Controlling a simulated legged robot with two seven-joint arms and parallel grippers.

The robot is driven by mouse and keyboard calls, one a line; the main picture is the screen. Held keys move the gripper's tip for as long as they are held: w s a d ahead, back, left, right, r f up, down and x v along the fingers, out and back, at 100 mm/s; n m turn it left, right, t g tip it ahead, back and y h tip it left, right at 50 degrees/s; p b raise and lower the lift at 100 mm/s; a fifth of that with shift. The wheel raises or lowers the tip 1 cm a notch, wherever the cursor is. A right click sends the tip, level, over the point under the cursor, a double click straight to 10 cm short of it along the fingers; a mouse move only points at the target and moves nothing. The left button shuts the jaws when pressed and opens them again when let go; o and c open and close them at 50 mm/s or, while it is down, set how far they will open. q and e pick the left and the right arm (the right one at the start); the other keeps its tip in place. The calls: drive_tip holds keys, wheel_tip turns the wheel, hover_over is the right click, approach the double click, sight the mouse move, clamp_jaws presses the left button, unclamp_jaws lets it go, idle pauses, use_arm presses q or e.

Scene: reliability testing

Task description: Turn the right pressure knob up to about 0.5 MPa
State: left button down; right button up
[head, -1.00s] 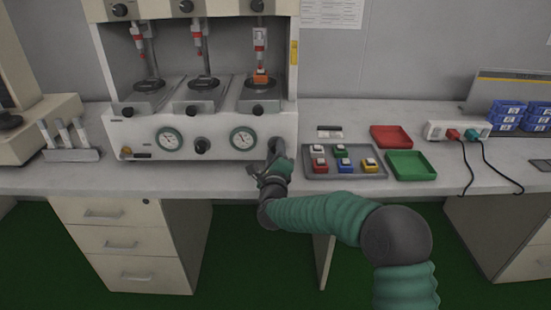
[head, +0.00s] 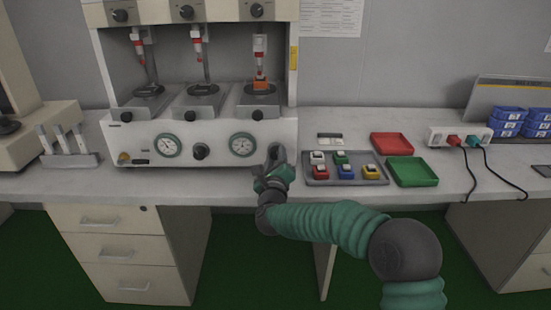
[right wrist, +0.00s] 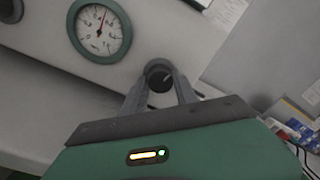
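The right pressure knob (right wrist: 160,76) is a dark round knob with a pale line on its face, on the machine's front panel. My right gripper (right wrist: 161,80) has one grey finger on each side of it and looks shut on it. In the head view my right gripper (head: 276,157) covers the knob. The right pressure gauge (head: 243,144) has a green rim and a white dial. In the right wrist view this gauge (right wrist: 100,30) shows a red needle pointing up, slightly right in the tilted picture; its numbers are too small to read. My left gripper is out of view.
The white testing machine (head: 220,128) also carries a left gauge (head: 167,145) and a middle knob (head: 200,151). Right of my gripper are a grey tray (head: 345,182) with coloured blocks, a red tray (head: 391,143) and a green tray (head: 411,171). A power strip (head: 447,136) stands farther right.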

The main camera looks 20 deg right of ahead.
drive_tip(key=o, duration=0.4)
drive_tip(key=shift+f, duration=0.4)
drive_tip(key=shift+r, duration=0.15)
drive_tip(key=shift+r, duration=0.1)
drive_tip(key=shift+s, duration=0.15)
drive_tip(key=p+v, duration=0.3)
drive_tip(key=v, duration=1.3)
drive_tip(key=shift+s, duration=0.25)
drive_tip(key=shift+o, duration=0.2)
drive_tip(key=shift+a, duration=0.1)
